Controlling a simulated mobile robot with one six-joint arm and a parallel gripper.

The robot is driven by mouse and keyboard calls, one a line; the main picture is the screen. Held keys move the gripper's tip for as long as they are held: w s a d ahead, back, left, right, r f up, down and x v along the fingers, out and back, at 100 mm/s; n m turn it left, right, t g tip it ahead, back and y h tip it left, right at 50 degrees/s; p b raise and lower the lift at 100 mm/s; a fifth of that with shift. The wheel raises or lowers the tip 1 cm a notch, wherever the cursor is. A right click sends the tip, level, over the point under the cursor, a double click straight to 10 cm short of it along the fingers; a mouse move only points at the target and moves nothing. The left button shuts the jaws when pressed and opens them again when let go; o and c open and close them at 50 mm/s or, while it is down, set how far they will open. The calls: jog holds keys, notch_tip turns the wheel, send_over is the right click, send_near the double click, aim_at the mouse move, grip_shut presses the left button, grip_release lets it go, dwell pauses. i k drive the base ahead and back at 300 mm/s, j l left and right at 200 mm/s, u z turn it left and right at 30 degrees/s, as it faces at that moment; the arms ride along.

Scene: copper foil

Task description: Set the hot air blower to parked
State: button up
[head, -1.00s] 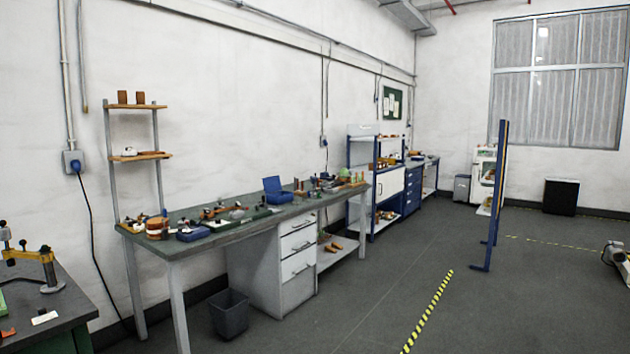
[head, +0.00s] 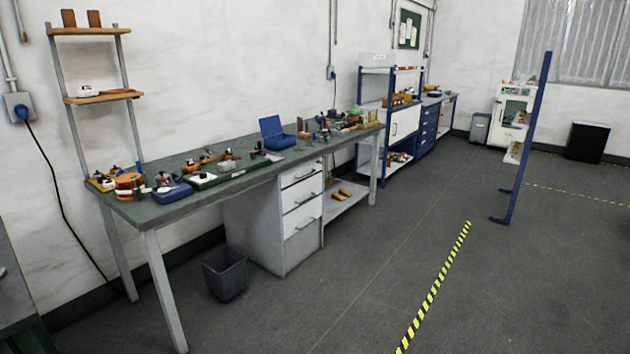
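I cannot pick out the hot air blower for certain in the head view; the items on the benches are too small to tell apart. A long workbench (head: 225,205) with a green-grey top stands along the left wall and carries many small tools and parts. An open blue box (head: 278,136) sits near its middle back. A blue-and-white shelf bench (head: 400,120) stands beyond it. My gripper is not in view.
A dark bin (head: 226,272) stands on the floor by the workbench drawers (head: 302,200). A yellow-black floor stripe (head: 440,280) runs along the aisle. A blue upright frame (head: 527,140) stands at right. The floor between is clear.

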aim_at(320, 119)
jog(key=i, duration=4)
jog(key=i+u, duration=0.1)
jog(key=i, duration=0.6)
jog(key=i+l, duration=0.15)
jog(key=i, duration=0.55)
jog(key=i+l+u, duration=0.15)
jog(key=i, duration=0.5)
jog(key=i+j, duration=0.05)
